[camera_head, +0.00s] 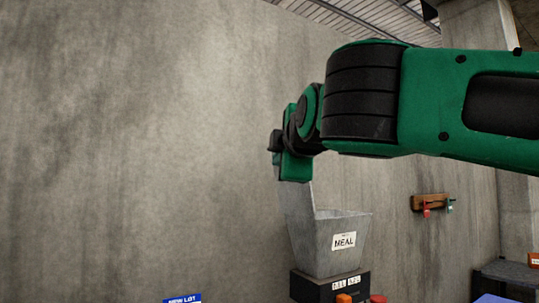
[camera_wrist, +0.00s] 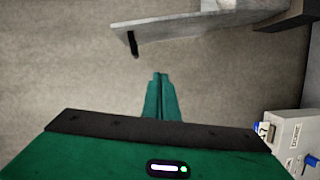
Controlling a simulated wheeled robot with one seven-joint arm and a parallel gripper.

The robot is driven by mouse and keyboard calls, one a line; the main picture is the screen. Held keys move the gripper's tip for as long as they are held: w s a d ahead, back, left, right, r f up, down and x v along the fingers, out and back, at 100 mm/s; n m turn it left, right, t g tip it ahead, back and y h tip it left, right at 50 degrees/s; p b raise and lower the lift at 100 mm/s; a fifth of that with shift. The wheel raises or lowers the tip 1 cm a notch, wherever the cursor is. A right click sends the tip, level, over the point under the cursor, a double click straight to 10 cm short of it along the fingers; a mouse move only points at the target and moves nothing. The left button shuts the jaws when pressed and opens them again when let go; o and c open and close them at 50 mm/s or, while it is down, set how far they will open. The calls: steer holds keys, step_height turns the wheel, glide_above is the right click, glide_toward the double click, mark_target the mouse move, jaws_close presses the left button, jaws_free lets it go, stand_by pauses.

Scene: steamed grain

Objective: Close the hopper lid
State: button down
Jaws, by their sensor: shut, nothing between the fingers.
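The grey metal hopper (camera_head: 335,248), labelled MEAL, stands on a dark base in the head view. Its lid (camera_head: 299,206) appears to stand up at the hopper's left side, partly hidden by my wrist. In the wrist view a grey plate that looks like the lid (camera_wrist: 180,27) crosses the top, with a short black handle (camera_wrist: 133,43) at its left end. My gripper (camera_wrist: 160,75) is shut and empty. In that view its fingertips lie just below the plate and right of the handle, with no clear contact. In the head view the fingers are hidden behind my wrist.
The dark base (camera_head: 313,286) carries orange and red buttons. A small wall rack (camera_head: 430,203) holds red and teal tags at right. A grey box (camera_wrist: 294,135) with a blue switch is at lower right in the wrist view. The space left of the hopper looks clear.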

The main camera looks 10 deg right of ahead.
steer(key=s+a+r+n+y, duration=0.1)
steer(key=s+a+r, duration=0.1)
steer(key=a+r, duration=0.15)
steer(key=w+d+t, duration=0.1)
steer(key=w+d, duration=0.1)
steer(key=w, duration=0.9)
steer(key=shift+w+d+r+n, duration=0.3)
steer(key=shift+d+r, duration=0.05)
steer(key=shift+d, duration=0.05)
steer(key=shift+r, duration=0.1)
